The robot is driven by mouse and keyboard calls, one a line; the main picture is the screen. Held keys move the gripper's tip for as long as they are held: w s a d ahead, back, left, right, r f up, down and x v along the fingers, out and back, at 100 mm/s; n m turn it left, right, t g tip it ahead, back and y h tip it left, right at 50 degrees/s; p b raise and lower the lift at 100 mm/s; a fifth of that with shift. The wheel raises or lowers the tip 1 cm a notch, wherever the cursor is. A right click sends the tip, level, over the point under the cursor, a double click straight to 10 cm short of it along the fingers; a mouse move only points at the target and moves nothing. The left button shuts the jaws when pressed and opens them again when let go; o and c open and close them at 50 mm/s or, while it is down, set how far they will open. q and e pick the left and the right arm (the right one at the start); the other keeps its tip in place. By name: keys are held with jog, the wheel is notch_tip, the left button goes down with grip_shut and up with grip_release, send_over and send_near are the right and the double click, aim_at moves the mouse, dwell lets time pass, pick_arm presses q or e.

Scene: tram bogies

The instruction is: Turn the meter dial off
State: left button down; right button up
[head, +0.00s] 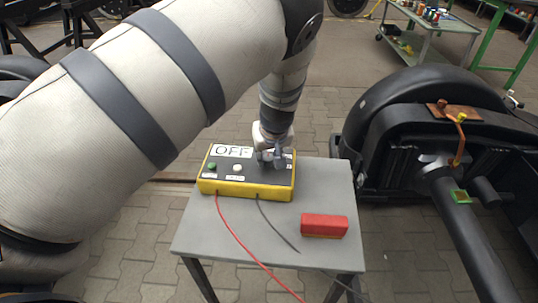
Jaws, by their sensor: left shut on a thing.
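The meter (246,187) is a yellow box with a dark top face, standing on a small grey table. Its display (232,151) reads OFF. A green knob (212,166) and a pale knob (238,167) sit on its left part. My left gripper (273,160) reaches down from above onto the right part of the top face, where it is shut on the dial. The dial itself is mostly hidden by the fingers. My right gripper is out of view.
A red block (324,225) lies on the grey table (205,236). A red lead (236,238) and a dark lead (270,222) run from the meter's front. A black bogie (420,100) stands close on the right.

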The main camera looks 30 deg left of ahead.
pick_arm(q)
jog(key=shift+n, duration=0.4)
jog(key=c, duration=1.3)
grip_release()
jog(key=v, duration=1.2)
jog(key=shift+w, duration=0.2)
